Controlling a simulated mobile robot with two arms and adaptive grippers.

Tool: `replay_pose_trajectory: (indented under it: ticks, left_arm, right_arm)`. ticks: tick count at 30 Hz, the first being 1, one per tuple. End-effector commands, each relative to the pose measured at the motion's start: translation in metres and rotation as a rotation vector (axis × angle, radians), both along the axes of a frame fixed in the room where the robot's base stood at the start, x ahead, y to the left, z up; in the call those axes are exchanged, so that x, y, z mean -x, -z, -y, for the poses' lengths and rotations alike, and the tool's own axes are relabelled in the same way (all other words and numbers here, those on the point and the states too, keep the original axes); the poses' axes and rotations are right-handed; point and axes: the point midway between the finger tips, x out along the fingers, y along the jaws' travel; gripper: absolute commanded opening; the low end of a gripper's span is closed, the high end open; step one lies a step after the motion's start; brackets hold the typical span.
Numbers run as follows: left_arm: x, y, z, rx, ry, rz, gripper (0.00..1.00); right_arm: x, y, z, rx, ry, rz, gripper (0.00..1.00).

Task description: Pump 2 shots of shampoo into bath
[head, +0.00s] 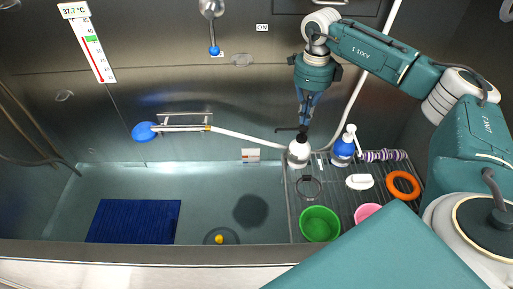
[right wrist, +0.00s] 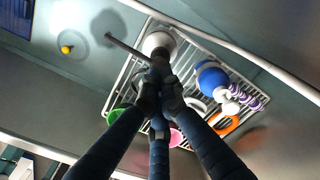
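A white bottle with a black pump top (head: 299,153) is at the left end of the wire rack, its dark spout pointing left toward the bath (head: 150,215). It also shows in the right wrist view (right wrist: 158,42). No label is readable. My right gripper (head: 305,118) points down just above the pump top; its fingers are close together in the right wrist view (right wrist: 160,72), with the tips at the pump head. They hide part of it, so contact is unclear. A blue bottle with a white pump (head: 344,148) stands to the right. My left gripper is out of view.
The rack (head: 331,205) also holds a green bowl (head: 320,224), pink bowl (head: 367,212), orange ring (head: 402,185) and white brush-like item (head: 359,181). A white hose passes behind the bottles. A blue mat (head: 134,221) and small yellow object (head: 219,239) lie in the bath.

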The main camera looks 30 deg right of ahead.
Motion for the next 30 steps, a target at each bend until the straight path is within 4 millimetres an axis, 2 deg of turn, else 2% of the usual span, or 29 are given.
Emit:
replay_pose_trajectory:
  ticks: [14,30]
  left_arm:
    - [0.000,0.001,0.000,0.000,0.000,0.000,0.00]
    - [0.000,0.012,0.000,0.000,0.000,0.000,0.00]
  right_arm:
    - [0.000,0.001,0.000,-0.001,0.000,0.001,0.00]
    - [0.000,0.019,0.000,0.000,0.000,0.000,0.00]
